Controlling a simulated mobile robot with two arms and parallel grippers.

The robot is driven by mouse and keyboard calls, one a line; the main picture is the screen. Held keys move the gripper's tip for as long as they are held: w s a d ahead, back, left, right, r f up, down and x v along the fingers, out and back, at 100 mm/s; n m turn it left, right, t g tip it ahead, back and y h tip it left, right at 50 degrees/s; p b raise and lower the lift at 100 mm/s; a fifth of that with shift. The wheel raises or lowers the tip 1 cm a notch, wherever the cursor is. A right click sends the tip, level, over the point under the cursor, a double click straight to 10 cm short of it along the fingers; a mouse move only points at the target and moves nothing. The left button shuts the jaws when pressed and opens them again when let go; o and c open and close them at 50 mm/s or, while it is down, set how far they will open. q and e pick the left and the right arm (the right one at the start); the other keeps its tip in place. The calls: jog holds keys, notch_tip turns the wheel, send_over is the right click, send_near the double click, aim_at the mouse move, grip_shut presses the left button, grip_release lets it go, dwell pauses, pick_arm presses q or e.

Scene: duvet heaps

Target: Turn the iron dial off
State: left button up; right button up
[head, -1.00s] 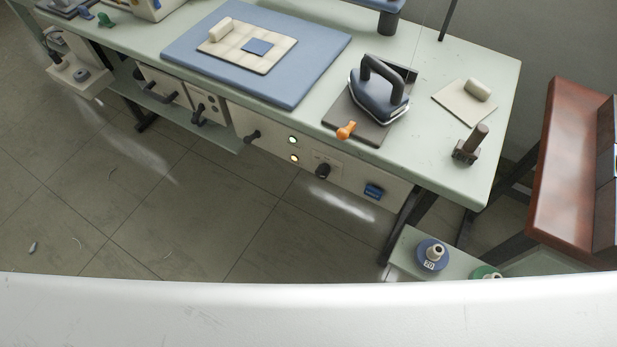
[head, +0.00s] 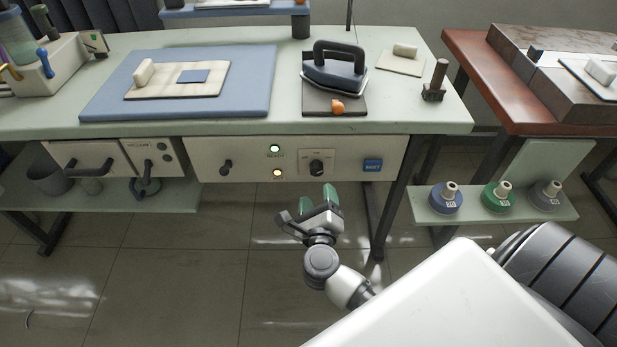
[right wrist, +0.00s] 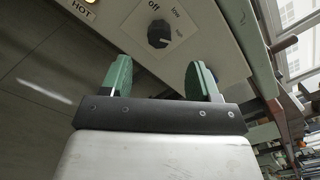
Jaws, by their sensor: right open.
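The iron dial (head: 317,168) is a black round knob on the pale front panel under the table. It also shows in the right wrist view (right wrist: 159,34), with "off" and "low" printed around it; I cannot tell clearly where it points. My right gripper (head: 318,198) has green fingers, is open and empty, and is just below and in front of the dial. In the right wrist view its fingers (right wrist: 160,70) stand apart with the dial beyond the gap, not touched. The iron (head: 335,68) rests on a dark plate on the table. My left gripper is not in view.
Beside the dial are a lit green lamp (head: 275,148), a lit amber lamp (head: 277,172), a dark knob (head: 225,167) and a blue switch (head: 372,166). A table leg (head: 388,205) stands right of my gripper. A low shelf (head: 478,217) holds several spools.

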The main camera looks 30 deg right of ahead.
aim_at(317, 173)
jog(key=x, duration=0.7)
jog(key=shift+w+f+b, duration=0.1)
jog(key=shift+w+b, duration=0.2)
jog(key=shift+w+d, duration=0.3)
jog(key=shift+w, duration=0.15)
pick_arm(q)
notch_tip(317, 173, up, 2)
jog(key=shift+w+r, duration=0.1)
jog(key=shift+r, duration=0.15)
pick_arm(e)
jog(key=c, duration=0.9)
